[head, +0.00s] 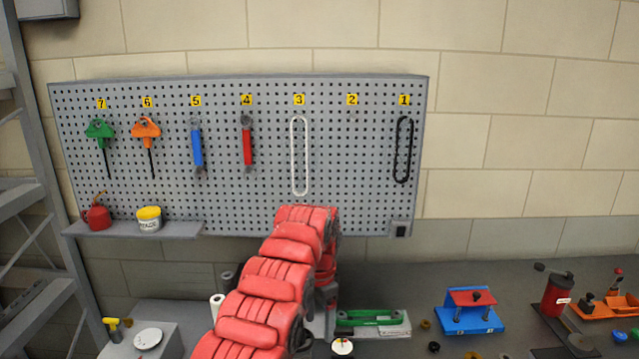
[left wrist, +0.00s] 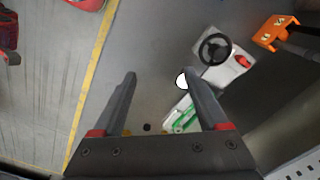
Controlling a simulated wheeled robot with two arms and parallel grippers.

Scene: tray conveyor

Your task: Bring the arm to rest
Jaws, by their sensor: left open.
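My left arm (head: 270,285) is covered in red segmented padding. In the head view it rises from the bottom, bends in front of the pegboard and drops toward the bench. It hides most of my left gripper in that view. In the left wrist view the left gripper (left wrist: 162,78) has its two dark fingers spread wide, with nothing between them. A green part on a pale base (head: 370,320) lies on the bench just right of the arm. It also shows in the left wrist view (left wrist: 181,115), partly behind the right finger. My right gripper is in neither view.
A pegboard (head: 350,200) behind holds several numbered tools; spot 2 looks bare. A blue and red fixture (head: 470,312) and a red grinder-like device (head: 557,294) stand on the bench at right. A grey box (head: 150,311) stands at left. Small loose parts lie near the front.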

